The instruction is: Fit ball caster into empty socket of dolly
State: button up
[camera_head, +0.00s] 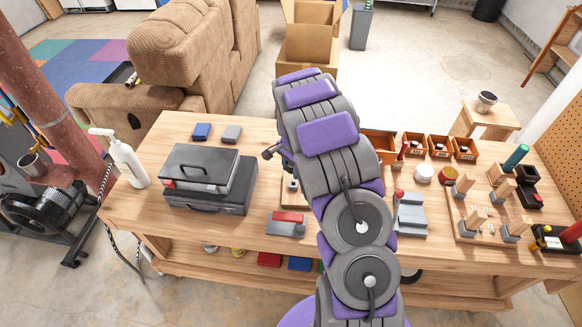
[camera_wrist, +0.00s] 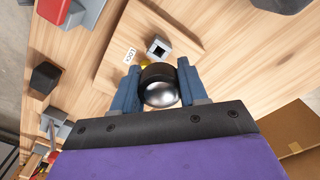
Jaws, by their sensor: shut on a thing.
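My gripper (camera_wrist: 158,67) shows in the wrist view with its two blue fingers shut on the ball caster (camera_wrist: 161,93). The caster has a dark round housing and a shiny metal ball that faces the camera. Just beyond the fingertips is a grey square socket (camera_wrist: 159,46) with a dark opening, on a light wooden board (camera_wrist: 186,35) marked LOCK. This board appears to be the dolly. The caster looks near the socket but not inside it; the exact gap is unclear. A bit of yellow shows beside the housing. In the head view my arm hides most of this area.
A black toolbox (camera_head: 208,178) and a white pump bottle (camera_head: 129,160) stand left on the workbench (camera_head: 160,222). A grey block with a red top (camera_head: 287,222) lies near the front edge. Orange bins (camera_head: 440,146) and a pegged wooden board (camera_head: 491,220) occupy the right.

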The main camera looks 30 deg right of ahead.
jog(key=shift+d+f, duration=0.6)
jog(key=shift+f, duration=0.5)
jog(key=shift+a+f, duration=0.25)
jog(key=shift+f, duration=0.35)
jog(key=shift+a+f, duration=0.2)
jog(key=shift+f, duration=0.6)
jog(key=shift+d, duration=0.35)
jog(key=shift+a, duration=0.3)
jog(key=shift+d, duration=0.1)
jog(key=shift+f+p, duration=0.35)
jog(key=shift+f, duration=0.25)
dwell(0.3)
